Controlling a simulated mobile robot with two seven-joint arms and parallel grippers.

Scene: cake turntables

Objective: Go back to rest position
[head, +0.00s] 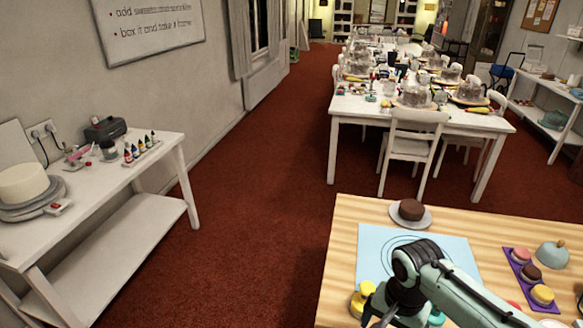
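My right arm comes in from the lower right over the wooden table (350,215). Its wrist bends down, and its gripper (376,312) is low near the front left of the blue mat (374,246), at the bottom of the head view. The fingers are small and partly cut off by the frame edge, so I cannot tell whether they are open or shut. A yellow object (361,298) is right beside the gripper; I cannot tell whether they touch. My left gripper is not in view.
A plate with a brown cake (411,209) stands behind the mat. A purple tray (519,269) of macarons and a grey dome (551,254) are at right. A white side table (148,167) stands left, a long set table (351,108) behind. Red carpet (250,215) lies clear between.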

